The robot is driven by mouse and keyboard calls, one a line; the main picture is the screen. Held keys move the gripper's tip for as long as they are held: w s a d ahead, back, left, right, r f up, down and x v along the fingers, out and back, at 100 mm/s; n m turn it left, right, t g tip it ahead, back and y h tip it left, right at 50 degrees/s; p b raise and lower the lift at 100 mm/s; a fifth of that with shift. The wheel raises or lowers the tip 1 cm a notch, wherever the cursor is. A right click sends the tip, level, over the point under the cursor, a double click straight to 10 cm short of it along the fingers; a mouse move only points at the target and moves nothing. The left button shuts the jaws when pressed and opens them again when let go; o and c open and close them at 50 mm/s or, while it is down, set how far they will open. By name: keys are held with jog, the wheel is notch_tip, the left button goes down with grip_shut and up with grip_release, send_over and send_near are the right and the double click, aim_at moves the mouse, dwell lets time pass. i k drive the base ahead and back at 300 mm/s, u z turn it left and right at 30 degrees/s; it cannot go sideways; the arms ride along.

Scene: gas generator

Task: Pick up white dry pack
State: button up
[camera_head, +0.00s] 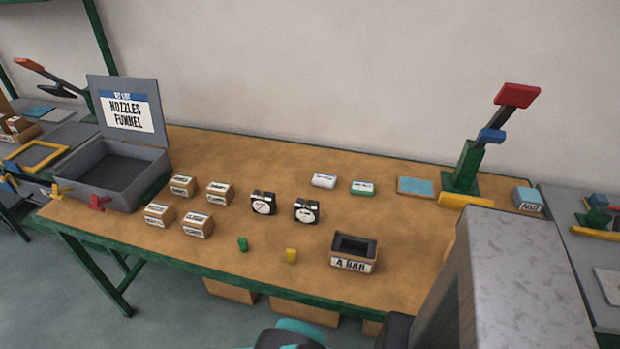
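A small white pack (324,180), which looks like the white dry pack, lies on the wooden table toward the back, near its middle. It has a label on its front that is too small to read. A similar pack with a green base (362,188) lies just to its right, apart from it. Nothing covers the white pack. My gripper's fingers do not show in this view. Grey and teal parts at the bottom edge seem to be my own arm.
Several small labelled boxes (182,186) and two black-rimmed gauges (263,204) stand left and front of the packs. A black open bin (354,254) is in front. An open grey case (110,172) is at left. A green stand with red lever (468,165) is at right.

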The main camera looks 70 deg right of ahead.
aim_at(319, 180)
jog(key=z, duration=0.3)
jog(key=i, duration=1.35)
jog(key=z, duration=0.6)
